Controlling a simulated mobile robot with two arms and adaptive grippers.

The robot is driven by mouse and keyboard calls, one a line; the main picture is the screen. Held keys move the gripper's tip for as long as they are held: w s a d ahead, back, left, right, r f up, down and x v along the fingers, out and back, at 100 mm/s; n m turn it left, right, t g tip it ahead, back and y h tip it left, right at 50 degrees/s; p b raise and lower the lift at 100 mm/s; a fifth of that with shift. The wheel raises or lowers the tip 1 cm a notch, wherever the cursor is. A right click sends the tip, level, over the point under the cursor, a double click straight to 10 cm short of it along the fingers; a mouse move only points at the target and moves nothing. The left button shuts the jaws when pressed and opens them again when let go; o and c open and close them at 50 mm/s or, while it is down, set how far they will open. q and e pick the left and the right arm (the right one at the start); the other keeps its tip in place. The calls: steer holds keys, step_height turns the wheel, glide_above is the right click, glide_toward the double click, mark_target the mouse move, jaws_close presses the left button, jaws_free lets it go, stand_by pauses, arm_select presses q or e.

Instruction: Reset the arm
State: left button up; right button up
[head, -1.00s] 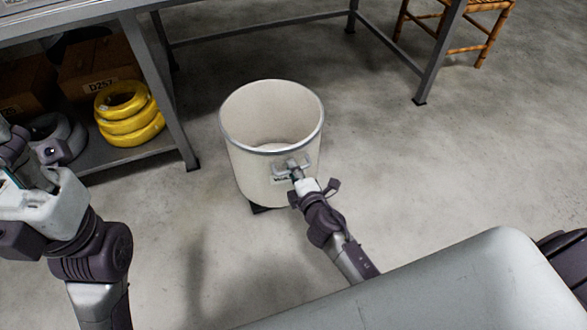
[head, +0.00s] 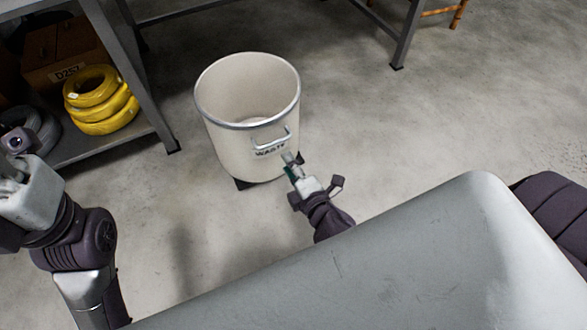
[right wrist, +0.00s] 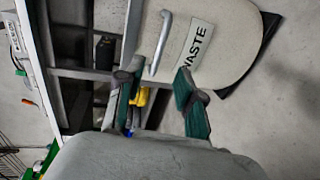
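My right gripper (head: 290,164) is just in front of the white waste bin (head: 228,140), below and to the right of its metal handle (head: 272,141). In the right wrist view its two green-padded fingers (right wrist: 158,100) are apart with nothing held between them. The handle (right wrist: 160,43) shows there beyond the fingertips, clear of them, beside the WASTE label (right wrist: 197,42). My left arm comes in at the left edge of the head view, but its fingers are out of the picture.
The bin stands upright on the floor, and its visible inside looks empty. A metal shelf (head: 110,150) at the left holds yellow cable coils (head: 100,100) and a cardboard box (head: 65,50). Table legs stand behind. The floor to the right is clear.

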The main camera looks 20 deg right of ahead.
steer(key=shift+v, duration=0.95)
